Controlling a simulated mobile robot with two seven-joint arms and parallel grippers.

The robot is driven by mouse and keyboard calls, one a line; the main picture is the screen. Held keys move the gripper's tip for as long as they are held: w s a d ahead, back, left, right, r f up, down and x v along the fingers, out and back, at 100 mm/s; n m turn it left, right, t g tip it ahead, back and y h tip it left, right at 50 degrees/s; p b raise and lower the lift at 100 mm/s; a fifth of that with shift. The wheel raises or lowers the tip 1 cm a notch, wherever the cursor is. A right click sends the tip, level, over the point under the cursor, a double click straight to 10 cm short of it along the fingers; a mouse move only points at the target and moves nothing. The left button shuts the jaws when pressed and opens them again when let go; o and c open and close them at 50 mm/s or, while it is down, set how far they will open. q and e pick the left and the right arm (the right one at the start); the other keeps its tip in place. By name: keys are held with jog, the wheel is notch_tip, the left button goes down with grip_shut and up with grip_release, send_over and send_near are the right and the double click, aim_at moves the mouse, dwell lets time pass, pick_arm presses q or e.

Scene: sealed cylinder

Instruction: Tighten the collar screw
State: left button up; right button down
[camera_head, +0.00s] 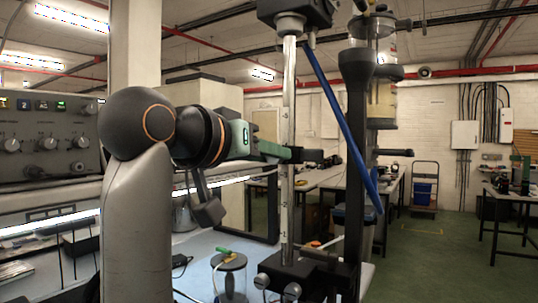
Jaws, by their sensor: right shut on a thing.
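A tall pale tube (288,105) stands upright in the middle of the camera_head view, between a black head (294,12) at the top and a black base (305,272) below. A small black collar (311,155) sits about halfway up it. I cannot tell how far the screw is turned.
A blue rod (340,125) slants down just right of the tube. A black column (355,150) carrying a clear cylinder (373,85) stands behind. A small jar with a green-handled tool (230,262) is on the bench below. A control panel (50,135) is at left. Open floor lies at right.

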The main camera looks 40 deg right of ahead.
jog(key=shift+a, duration=0.15)
jog(key=c, duration=0.9)
grip_release()
jog(key=shift+a+r, duration=0.1)
jog(key=shift+o, duration=0.7)
jog(key=shift+s+a, duration=0.1)
jog(key=shift+a, duration=0.05)
jog(key=shift+o, duration=0.9)
jog(key=shift+d, duration=0.2)
jog(key=v, duration=0.7)
jog(key=shift+a, duration=0.3)
jog(key=shift+s, duration=0.1)
jog(key=shift+s, duration=0.1)
